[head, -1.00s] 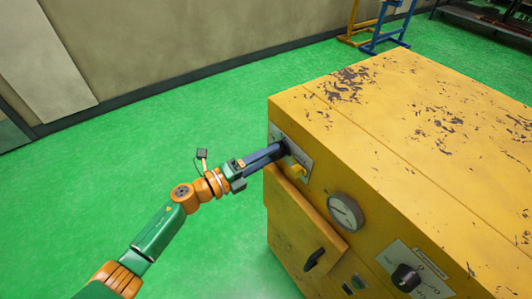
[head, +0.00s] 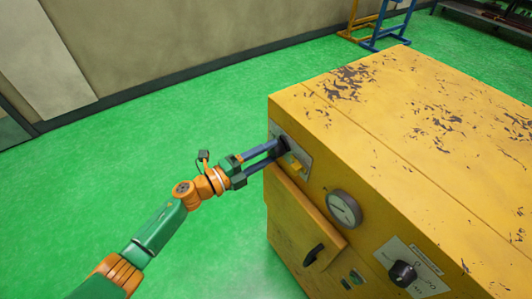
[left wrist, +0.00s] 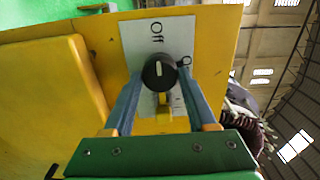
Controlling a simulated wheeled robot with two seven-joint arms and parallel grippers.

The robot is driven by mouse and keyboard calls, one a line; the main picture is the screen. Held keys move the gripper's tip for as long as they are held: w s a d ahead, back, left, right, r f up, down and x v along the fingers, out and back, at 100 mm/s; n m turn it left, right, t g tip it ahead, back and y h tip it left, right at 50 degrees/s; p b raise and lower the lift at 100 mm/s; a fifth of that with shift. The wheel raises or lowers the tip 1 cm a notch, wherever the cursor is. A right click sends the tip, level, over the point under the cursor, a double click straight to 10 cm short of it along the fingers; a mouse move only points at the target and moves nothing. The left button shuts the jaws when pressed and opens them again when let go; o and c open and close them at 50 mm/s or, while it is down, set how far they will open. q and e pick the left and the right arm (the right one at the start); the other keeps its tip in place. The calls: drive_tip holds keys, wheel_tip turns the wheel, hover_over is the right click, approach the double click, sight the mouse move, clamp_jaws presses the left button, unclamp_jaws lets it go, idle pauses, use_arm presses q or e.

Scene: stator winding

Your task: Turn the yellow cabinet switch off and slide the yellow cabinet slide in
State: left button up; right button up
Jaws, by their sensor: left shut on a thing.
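The yellow cabinet (head: 400,110) stands at the right. Its switch is a black round knob on a light plate, clearest in the left wrist view (left wrist: 159,72). The knob's white mark points up toward the word "Off". My left gripper (head: 278,148) is shut on the knob, a finger on either side; it also shows in the left wrist view (left wrist: 158,85). A yellow panel (head: 297,222) with a black handle (head: 313,254) stands out from the cabinet front below; it may be the slide. My right gripper is not in view.
A small yellow part (head: 296,167) sits beside the knob on the same plate. A round gauge (head: 344,209) and another black knob (head: 403,274) are farther right. Green floor is clear left of the cabinet. Blue and yellow stands (head: 385,30) are behind.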

use_arm(q)
drive_tip(key=o, duration=1.4)
drive_tip(key=shift+d, duration=0.1)
drive_tip(key=shift+c, duration=0.2)
drive_tip(key=v, duration=0.7)
drive_tip(key=shift+b, duration=0.45)
